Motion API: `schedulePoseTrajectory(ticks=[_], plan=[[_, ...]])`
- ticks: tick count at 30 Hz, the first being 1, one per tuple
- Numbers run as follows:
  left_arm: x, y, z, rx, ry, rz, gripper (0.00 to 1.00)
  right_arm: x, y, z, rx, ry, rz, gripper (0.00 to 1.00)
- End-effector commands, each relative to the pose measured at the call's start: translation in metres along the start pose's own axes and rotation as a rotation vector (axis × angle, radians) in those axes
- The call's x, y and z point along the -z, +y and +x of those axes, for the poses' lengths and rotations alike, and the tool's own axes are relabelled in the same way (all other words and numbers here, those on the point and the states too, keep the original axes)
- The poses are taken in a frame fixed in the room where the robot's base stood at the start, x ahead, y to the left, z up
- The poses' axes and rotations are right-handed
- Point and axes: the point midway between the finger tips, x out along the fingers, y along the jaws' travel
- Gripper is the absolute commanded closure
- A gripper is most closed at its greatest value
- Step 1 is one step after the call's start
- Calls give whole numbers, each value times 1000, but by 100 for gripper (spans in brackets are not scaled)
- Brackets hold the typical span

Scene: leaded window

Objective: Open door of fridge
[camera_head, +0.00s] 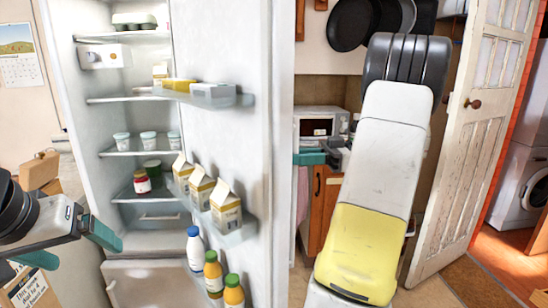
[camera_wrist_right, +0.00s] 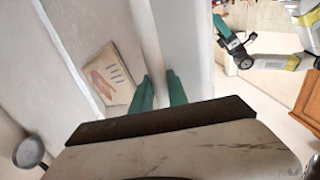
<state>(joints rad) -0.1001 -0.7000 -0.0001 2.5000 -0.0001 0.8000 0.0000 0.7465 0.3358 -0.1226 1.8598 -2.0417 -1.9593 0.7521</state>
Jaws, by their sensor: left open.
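The white fridge (camera_head: 112,242) stands open in the head view, its shelves showing. Its door (camera_head: 235,50) is swung out to the right, with cartons and bottles in its racks. My left gripper (camera_head: 70,246) is open and empty at the lower left, in front of the fridge and apart from the door; it also shows in the right wrist view (camera_wrist_right: 226,38). My right gripper (camera_head: 312,158) is at the outer side of the door, partly hidden by it. In the right wrist view its fingers (camera_wrist_right: 158,92) stand apart at a white panel; whether they grip it is unclear.
A microwave (camera_head: 321,122) stands on a counter behind the door. A panelled room door (camera_head: 478,150) is at the right, with a washing machine (camera_head: 521,190) beyond. Cardboard boxes (camera_head: 37,172) are at the left edge. Pans (camera_head: 352,25) hang at the top.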

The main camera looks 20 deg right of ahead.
Motion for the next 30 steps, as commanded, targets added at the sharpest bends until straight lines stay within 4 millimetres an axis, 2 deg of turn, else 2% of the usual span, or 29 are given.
schedulePoseTrajectory(ticks=[1, 4, 16, 21, 30], plan=[[0, 0, 0, 0, 0, 0, 13, 0, 2, 2, 0, 0, -3, 78], [0, 0, 0, 0, 0, 0, 13, 0, 2, 2, 0, 0, -2, 59], [0, 0, 0, 0, 0, 0, 13, 0, 1, -4, -2, -1, 0, 59], [0, 0, 0, 0, 0, 0, 13, -1, 2, -30, -4, -1, 0, 59], [0, 0, 0, 0, 0, 0, 13, -1, 2, -60, -3, 0, 0, 59]])
